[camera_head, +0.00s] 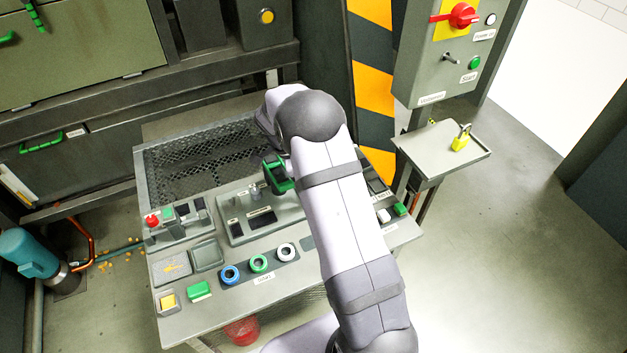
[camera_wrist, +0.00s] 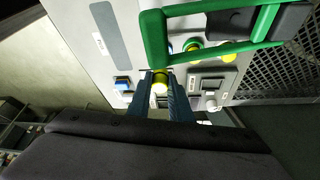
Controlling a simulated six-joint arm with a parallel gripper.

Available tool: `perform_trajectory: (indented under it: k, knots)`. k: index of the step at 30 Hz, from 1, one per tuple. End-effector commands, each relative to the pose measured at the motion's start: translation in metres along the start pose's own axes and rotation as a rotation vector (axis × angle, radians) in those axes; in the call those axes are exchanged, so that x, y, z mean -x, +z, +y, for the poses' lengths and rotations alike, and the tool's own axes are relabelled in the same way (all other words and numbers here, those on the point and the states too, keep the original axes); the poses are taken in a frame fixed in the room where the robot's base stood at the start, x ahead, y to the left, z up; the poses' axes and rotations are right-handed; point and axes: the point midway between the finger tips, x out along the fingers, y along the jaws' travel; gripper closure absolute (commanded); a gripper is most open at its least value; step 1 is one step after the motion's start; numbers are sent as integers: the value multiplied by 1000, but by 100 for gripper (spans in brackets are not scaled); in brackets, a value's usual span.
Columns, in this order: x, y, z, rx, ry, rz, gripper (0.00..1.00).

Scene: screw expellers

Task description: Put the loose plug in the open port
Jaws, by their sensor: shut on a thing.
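My gripper (camera_wrist: 160,88) is shut on a yellow round thing, which looks like the plug (camera_wrist: 159,83). It is held over the console panel; how far above it, I cannot tell. In the head view my arm covers the gripper and plug. A strip on the console's front holds a blue ring (camera_head: 230,275), a green ring (camera_head: 258,263) and a white ring (camera_head: 287,252) with dark centres. My arm hides the strip's right part. A yellow round fitting (camera_wrist: 193,52) shows behind a green handle in the wrist view. I cannot tell which port is open.
The green handle (camera_wrist: 151,38) stands close to my gripper; a green part (camera_head: 278,176) also shows beside my arm in the head view. A raised grey unit (camera_head: 235,230) and mesh (camera_head: 200,155) lie behind the rings. A side shelf (camera_head: 420,150) bears a yellow padlock (camera_head: 461,140).

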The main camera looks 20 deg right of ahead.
Motion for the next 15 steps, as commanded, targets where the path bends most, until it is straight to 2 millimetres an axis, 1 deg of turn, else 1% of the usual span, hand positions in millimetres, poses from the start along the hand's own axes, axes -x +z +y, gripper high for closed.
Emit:
perform_trajectory:
  k: [15]
  knots:
    - [-35, 14, 0, 0, 1, 0, 100]
